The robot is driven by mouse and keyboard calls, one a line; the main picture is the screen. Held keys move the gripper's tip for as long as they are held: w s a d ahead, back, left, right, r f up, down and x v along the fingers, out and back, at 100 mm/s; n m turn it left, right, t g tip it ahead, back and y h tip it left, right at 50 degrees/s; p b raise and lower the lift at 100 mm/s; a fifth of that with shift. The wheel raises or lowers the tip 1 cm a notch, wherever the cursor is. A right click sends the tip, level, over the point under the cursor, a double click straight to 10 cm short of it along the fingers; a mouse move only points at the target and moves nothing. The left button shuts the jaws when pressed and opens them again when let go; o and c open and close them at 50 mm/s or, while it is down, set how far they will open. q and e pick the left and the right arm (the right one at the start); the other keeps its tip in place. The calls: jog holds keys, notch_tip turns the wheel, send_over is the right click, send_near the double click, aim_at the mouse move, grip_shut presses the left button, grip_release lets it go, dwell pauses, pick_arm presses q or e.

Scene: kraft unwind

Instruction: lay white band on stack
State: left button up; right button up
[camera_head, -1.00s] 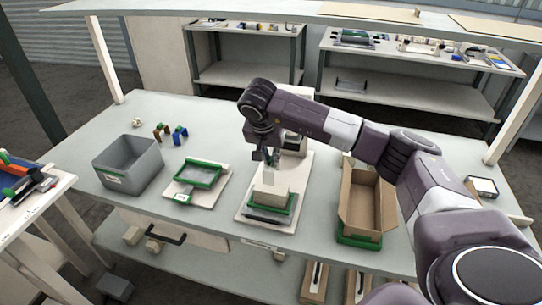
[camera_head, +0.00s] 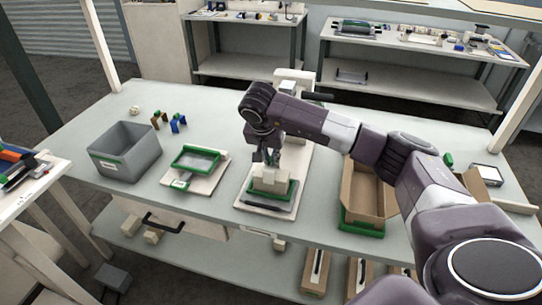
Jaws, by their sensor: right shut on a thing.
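A pale cream stack (camera_head: 270,182) sits in a green frame (camera_head: 291,191) on a white board (camera_head: 249,200) near the table's front middle. My right gripper (camera_head: 268,160) points down directly over the stack, with its fingertips close to the stack's top. It is shut on a small pale piece, apparently the white band; the piece is hard to tell from the stack, and I cannot tell whether it touches the stack. A dark bar (camera_head: 265,206) lies at the board's front edge. My left gripper is not in view.
A grey bin (camera_head: 124,160) and a green-framed tray (camera_head: 197,159) stand left of the stack. An open cardboard box (camera_head: 367,196) stands to the right. A white device (camera_head: 293,82) stands behind the stack.

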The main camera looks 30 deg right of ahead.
aim_at(270, 164)
jog(key=shift+f+b, duration=1.05)
jog(key=shift+f, duration=0.6)
jog(key=shift+f, duration=0.2)
jog(key=o, duration=0.8)
jog(key=shift+o, duration=0.2)
jog(key=shift+r, duration=0.1)
